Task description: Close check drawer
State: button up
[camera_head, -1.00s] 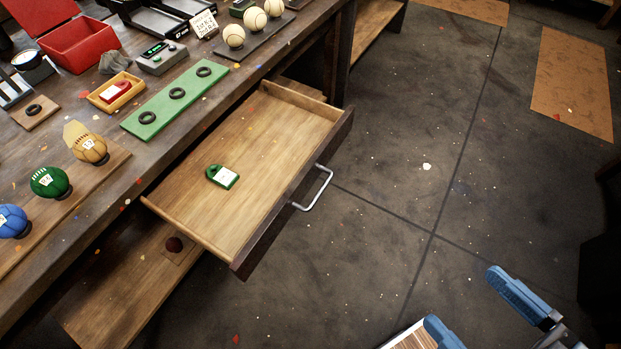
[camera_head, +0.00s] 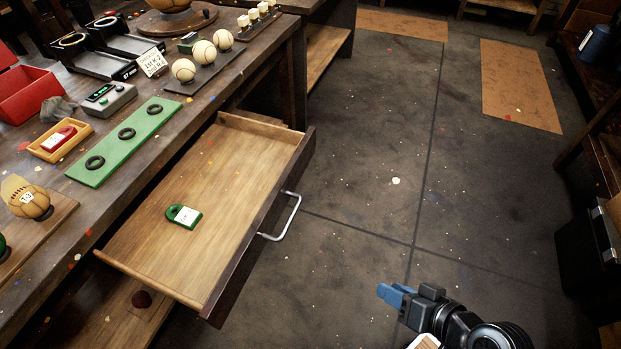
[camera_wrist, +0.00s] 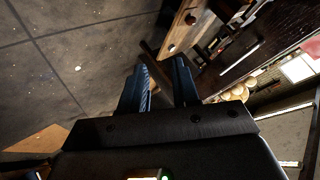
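The wooden drawer (camera_head: 215,190) is pulled out from under the workbench. Its dark front panel (camera_head: 262,225) carries a silver bar handle (camera_head: 283,218) facing the open floor. A green tag with a white label (camera_head: 184,216) lies inside the drawer. My gripper (camera_head: 391,295) has blue fingers and is over the floor, to the right of the handle and nearer to me, touching nothing. In the wrist view its two fingers (camera_wrist: 163,82) are apart with nothing between them.
The workbench (camera_head: 75,225) holds a green strip with black rings (camera_head: 125,145), a red tag in a wooden tray (camera_head: 59,140), white balls (camera_head: 203,54) and a red box (camera_head: 30,92). A low shelf (camera_head: 110,310) is below. The floor (camera_head: 370,180) beyond the handle is clear.

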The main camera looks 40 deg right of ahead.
aim_at(206, 148)
jog(key=w+f, duration=0.1)
jog(key=w, duration=0.1)
jog(key=w+d+f+m+y+b, duration=0.1)
jog(key=w+f, duration=0.1)
jog(key=w+d+f+m, duration=0.1)
jog(key=shift+w+f+y, duration=0.35)
jog(key=shift+w+y, duration=0.05)
jog(key=shift+c, duration=1.4)
jog(key=w, duration=0.2)
jog(key=w+d+m+y+b, duration=0.1)
jog(key=w, duration=0.1)
jog(key=w+d+t+y, duration=0.1)
jog(key=w, duration=0.1)
jog(key=shift+d+f+b, duration=0.1)
jog(key=shift+f+b, duration=0.2)
jog(key=shift+b, duration=0.05)
grip_shut()
jog(key=w+d+r+m+t+y+b, duration=0.1)
jog(key=w+d+r+t+y+b, duration=0.1)
jog(key=w+d+r+t+y, duration=0.45)
jog(key=shift+g+h, duration=0.65)
jog(key=shift+g, duration=0.3)
jog(key=x, duration=0.5)
jog(key=d+r+x, duration=0.1)
jog(key=x, duration=0.4)
jog(key=w+r+p+x, duration=0.1)
jog(key=x, duration=0.4)
jog(key=shift+w+d, duration=0.25)
jog(key=shift+w+a, duration=0.1)
